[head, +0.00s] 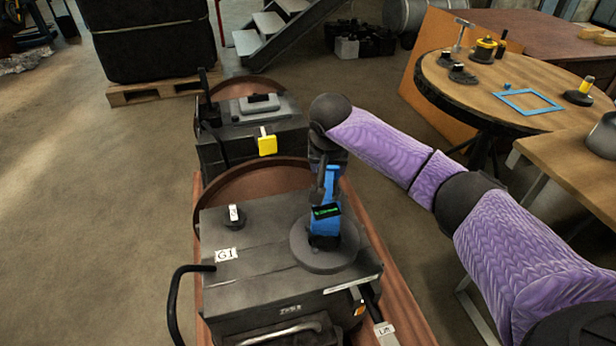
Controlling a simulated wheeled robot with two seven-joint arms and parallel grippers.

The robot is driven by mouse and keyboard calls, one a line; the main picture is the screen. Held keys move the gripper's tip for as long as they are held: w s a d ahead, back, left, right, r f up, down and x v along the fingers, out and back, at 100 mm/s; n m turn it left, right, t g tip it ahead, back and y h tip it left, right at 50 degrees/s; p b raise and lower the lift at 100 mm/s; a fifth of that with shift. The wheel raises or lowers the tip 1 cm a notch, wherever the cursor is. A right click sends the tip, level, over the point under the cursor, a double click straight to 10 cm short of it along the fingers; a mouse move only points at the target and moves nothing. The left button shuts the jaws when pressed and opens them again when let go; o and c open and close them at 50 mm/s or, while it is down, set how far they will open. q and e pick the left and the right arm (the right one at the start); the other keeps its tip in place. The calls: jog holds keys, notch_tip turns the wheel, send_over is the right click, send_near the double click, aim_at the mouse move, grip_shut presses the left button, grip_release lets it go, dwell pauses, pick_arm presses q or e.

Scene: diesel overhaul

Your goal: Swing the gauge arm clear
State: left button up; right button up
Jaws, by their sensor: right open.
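A blue upright piece with a small green-lit display, which looks like the gauge arm (324,226), stands on a round dark grey base (325,258). The base sits on the right part of the grey machine block marked G1 (262,280). My right gripper (322,185) reaches in from the right and points down at the top of the blue piece. Its jaws are open, close to or around the blue piece; its dark wrist partly hides them, and I cannot tell whether they touch it. My left gripper is not in view.
A black knob (234,217) with a white tag stands on the block's left. A second dark block (250,130) with a yellow tag (267,144) lies behind. A round wooden table (530,82) with parts is at right.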

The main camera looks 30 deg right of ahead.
aim_at(328, 186)
jog(key=b+x, duration=0.2)
jog(key=x, duration=0.1)
jog(key=b+x, duration=0.2)
jog(key=x, duration=0.1)
jog(key=b+x, duration=0.2)
jog(key=x, duration=0.1)
jog(key=shift+s+f, duration=0.15)
jog(key=shift+s, duration=0.15)
jog(key=shift+w+d+f+b, duration=0.2)
jog(key=shift+f+b, duration=0.1)
jog(key=shift+b, duration=0.15)
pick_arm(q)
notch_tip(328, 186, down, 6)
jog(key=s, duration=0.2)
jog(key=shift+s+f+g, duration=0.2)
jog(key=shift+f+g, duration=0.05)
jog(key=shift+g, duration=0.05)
pick_arm(e)
jog(key=shift+r, duration=0.1)
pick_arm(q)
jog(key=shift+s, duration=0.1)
pick_arm(e)
jog(key=shift+c, duration=0.6)
jog(key=c, duration=0.7)
grip_shut()
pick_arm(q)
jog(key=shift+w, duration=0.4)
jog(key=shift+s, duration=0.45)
pick_arm(e)
jog(key=shift+a, duration=0.1)
